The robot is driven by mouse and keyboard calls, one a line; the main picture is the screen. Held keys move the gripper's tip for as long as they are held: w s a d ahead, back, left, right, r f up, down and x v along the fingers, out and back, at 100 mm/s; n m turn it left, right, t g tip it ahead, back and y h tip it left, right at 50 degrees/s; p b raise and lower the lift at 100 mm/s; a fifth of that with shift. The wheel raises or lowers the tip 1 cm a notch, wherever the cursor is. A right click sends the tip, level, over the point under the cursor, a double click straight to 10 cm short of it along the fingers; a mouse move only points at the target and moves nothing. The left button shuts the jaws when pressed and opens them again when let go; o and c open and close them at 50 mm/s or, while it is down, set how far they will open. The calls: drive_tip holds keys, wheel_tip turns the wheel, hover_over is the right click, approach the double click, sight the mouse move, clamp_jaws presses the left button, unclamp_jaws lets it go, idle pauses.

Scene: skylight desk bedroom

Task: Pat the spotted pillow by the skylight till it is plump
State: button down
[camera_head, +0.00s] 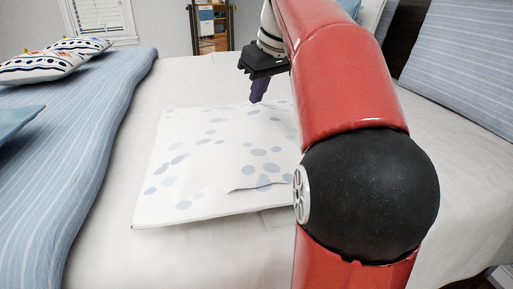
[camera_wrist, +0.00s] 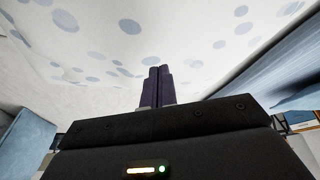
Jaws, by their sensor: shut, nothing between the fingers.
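The spotted pillow (camera_head: 205,160), white with blue-grey dots, lies flat on the bed, and its right part is hidden behind my arm. It has a crease near its front right. My gripper (camera_head: 259,90) is shut and empty, with its fingers pointing down at the pillow's far right part. In the head view the fingertips look close to the pillow; I cannot tell whether they touch it. In the wrist view the closed fingers (camera_wrist: 157,82) stand in front of the spotted pillow surface (camera_wrist: 190,30). No skylight shows in either view.
A blue striped cover (camera_head: 85,130) lies on the left of the bed with patterned cushions (camera_head: 45,65) on it. A striped pillow (camera_head: 465,70) leans at the right. The white sheet (camera_head: 110,200) around the spotted pillow is bare. A window (camera_head: 100,17) is at the back left.

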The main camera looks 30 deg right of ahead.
sight(256, 113)
drive_tip(key=shift+f+b, duration=1.35)
drive_tip(key=shift+f, duration=0.45)
wheel_tip(256, 113, up, 7)
drive_tip(key=p, duration=0.7)
drive_tip(key=shift+f, duration=0.1)
drive_tip(key=v, duration=0.7)
drive_tip(key=shift+s+r+p, duration=0.2)
drive_tip(key=shift+r+p, duration=0.05)
drive_tip(key=shift+p, duration=0.15)
drive_tip(key=shift+s, duration=0.1)
